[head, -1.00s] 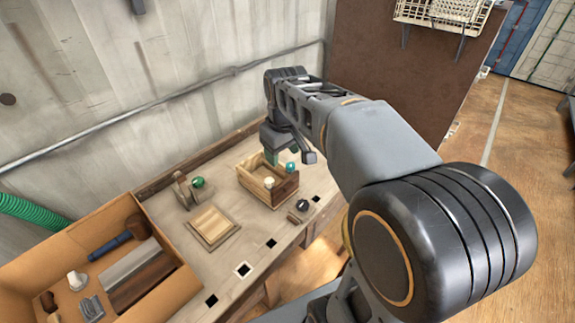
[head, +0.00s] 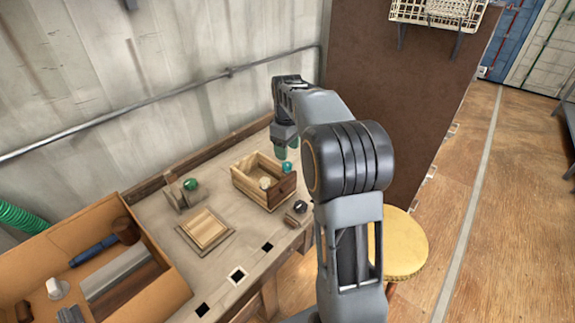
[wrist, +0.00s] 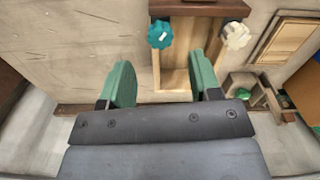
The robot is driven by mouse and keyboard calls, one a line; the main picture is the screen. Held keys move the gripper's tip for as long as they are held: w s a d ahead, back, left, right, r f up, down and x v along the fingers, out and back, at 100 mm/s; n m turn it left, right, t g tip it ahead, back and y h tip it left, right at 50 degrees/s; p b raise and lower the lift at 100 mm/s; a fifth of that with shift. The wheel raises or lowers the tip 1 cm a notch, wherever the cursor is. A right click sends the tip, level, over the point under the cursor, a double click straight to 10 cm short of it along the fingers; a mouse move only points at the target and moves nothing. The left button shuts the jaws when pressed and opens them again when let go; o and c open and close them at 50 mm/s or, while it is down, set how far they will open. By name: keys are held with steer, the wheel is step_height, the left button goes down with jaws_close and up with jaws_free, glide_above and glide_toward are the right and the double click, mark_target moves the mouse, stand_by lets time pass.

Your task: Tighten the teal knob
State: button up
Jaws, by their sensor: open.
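The cream knob (head: 265,183) also shows in the head view. My gripper (head: 287,147) hangs by the far right side of the box. Its green fingers (wrist: 164,78) are apart, with nothing gripped between them. The teal knob is beyond the fingertips and apart from them.
A green ball on a wooden holder (head: 190,184) and a square wooden board (head: 206,229) lie left of the box. A small dark round object (head: 300,206) is near the front edge. A tool crate (head: 172,297) is at left, a yellow stool (head: 402,250) at right. A brown panel stands behind.

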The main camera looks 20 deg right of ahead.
mark_target(287, 164)
steer(key=shift+f+b, duration=0.3)
steer(key=shift+f, duration=2.6)
steer(key=c, duration=0.9)
